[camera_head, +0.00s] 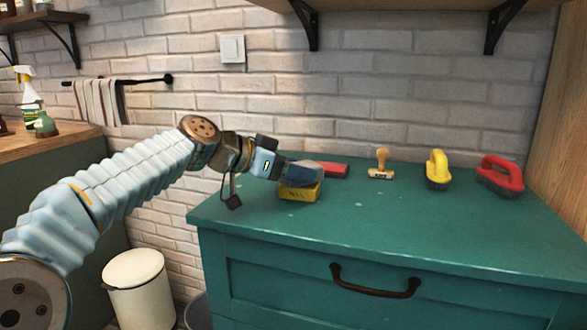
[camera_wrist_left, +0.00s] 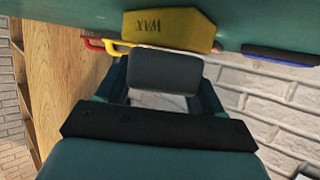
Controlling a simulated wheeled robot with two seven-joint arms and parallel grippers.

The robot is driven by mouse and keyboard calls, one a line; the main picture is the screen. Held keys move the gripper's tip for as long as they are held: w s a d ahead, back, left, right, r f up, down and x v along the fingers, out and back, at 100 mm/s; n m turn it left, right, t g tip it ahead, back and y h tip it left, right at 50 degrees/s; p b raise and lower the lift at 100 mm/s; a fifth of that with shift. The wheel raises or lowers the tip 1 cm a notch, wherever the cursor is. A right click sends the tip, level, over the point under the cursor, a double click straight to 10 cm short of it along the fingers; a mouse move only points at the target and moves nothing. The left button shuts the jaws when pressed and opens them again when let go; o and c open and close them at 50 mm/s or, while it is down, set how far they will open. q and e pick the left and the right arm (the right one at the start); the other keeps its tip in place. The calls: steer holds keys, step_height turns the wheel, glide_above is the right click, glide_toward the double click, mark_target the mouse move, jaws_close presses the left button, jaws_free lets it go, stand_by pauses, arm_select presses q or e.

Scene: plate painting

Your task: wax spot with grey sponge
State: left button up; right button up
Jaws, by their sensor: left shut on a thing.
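My left gripper (camera_head: 303,173) reaches in from the left over the teal cabinet top. It is shut on a grey sponge (camera_wrist_left: 165,75), a dark block with rounded corners between the fingers in the left wrist view. The yellow wax block (camera_head: 299,193), lettered WAX, lies on the cabinet top right by the sponge. It also shows at the top of the left wrist view (camera_wrist_left: 168,30). I cannot tell whether the sponge touches it. Small pale spots (camera_head: 360,203) mark the teal top (camera_head: 430,232). My right gripper is not in view.
A red flat pad (camera_head: 335,170) lies behind the gripper. A wooden stamp (camera_head: 381,164), a yellow-handled brush (camera_head: 438,169) and a red-handled brush (camera_head: 500,175) stand along the back right. The front of the top is clear. A brick wall stands behind.

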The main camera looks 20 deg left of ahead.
arm_select(q)
steer(key=shift+f+b, duration=0.4)
stand_by(1.4)
steer(key=shift+r, duration=0.1)
steer(key=shift+r+p, duration=2.65)
steer(key=shift+r, duration=0.9)
